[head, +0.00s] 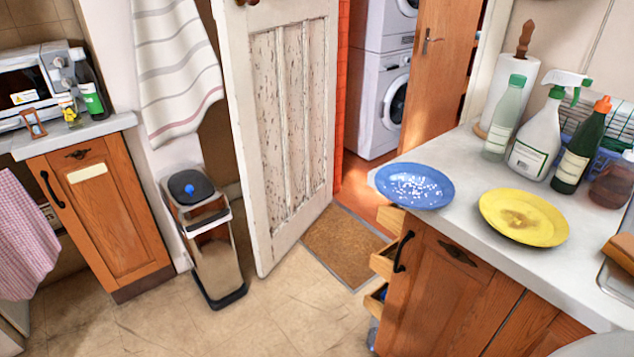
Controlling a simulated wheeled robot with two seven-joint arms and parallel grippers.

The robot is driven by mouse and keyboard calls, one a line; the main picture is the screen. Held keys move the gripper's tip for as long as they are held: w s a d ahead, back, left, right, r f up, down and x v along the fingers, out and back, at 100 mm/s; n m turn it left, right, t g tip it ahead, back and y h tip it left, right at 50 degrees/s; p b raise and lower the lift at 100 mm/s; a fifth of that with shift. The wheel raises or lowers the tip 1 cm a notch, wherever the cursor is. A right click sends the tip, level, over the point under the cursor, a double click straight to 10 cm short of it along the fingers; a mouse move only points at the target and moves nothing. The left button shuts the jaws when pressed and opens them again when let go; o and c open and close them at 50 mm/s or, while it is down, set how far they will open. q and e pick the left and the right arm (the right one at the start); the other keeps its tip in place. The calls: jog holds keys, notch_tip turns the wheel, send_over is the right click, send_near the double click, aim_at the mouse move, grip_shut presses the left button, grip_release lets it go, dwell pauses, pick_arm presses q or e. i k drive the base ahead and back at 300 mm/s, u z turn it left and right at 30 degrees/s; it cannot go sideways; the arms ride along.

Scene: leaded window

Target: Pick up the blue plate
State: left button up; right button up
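The blue plate (414,186) lies on the right-hand countertop, near its far left corner. White specks cover its middle, and its left rim is at or slightly past the counter edge. Neither my left nor my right gripper shows in the head view.
A yellow plate (523,217) with a brown stain lies close to the right of the blue plate. Behind them stand a clear bottle (504,118), a spray bottle (537,140) and a dark green bottle (580,150). A drawer (383,262) is partly open below the counter. The floor (290,310) in front is clear.

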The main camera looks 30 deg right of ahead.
aim_at(418, 188)
jog(key=u, duration=0.9)
jog(key=i, duration=2.35)
jog(key=z, duration=3.75)
